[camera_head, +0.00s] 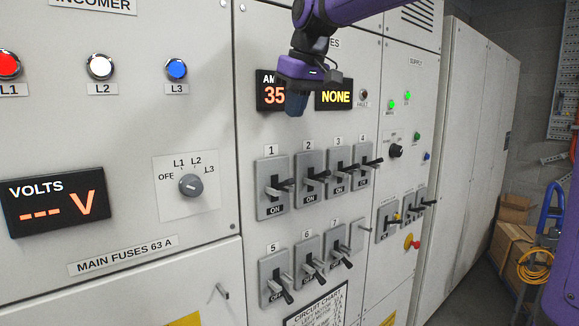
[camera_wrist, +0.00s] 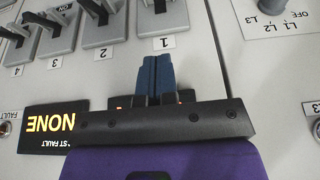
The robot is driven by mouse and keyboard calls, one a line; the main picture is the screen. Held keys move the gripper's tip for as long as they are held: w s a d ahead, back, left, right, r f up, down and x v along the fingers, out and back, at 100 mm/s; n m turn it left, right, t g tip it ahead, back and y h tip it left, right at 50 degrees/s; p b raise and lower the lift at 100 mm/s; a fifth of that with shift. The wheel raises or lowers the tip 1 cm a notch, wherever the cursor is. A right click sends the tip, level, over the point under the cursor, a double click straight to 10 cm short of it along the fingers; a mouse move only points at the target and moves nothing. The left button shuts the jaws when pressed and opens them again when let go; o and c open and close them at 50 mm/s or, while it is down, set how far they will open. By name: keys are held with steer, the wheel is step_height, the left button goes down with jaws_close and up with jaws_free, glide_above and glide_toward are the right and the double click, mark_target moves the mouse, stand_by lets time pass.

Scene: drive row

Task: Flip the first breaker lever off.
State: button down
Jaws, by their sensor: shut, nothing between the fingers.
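Breaker 1 (camera_head: 264,203) is a grey plate in the upper row of the middle cabinet, under a "1" label. Its black lever (camera_head: 280,187) sticks out roughly level, and an ON label shows below it. In the wrist view, which is upside down, part of this lever (camera_wrist: 159,5) shows at the top edge, above the label. My gripper (camera_head: 295,108) is above breaker 1, in front of the amps display, and apart from the lever. In the wrist view its blue fingers (camera_wrist: 156,62) are together and empty, pointing towards the "1" label.
Breaker 2 (camera_head: 308,192) stands close to the right, with others beyond it. A lower row with breaker 5 (camera_head: 270,290) has levers angled downward. The display reading NONE (camera_head: 335,97) is beside my gripper. A rotary knob (camera_head: 190,185) is on the left cabinet.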

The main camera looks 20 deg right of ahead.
glide_above(284, 181)
steer(key=f, duration=0.9)
steer(key=shift+w+d+f, duration=0.25)
steer(key=shift+w+f, duration=0.15)
steer(key=f, duration=0.1)
steer(key=s, duration=0.1)
steer(key=f, duration=0.1)
steer(key=shift+s+d+f, duration=0.2)
steer(key=shift+d+f, duration=0.05)
steer(key=shift+f, duration=0.05)
steer(key=shift+s+f, duration=0.15)
steer(key=shift+f, duration=0.2)
steer(key=shift+d, duration=0.1)
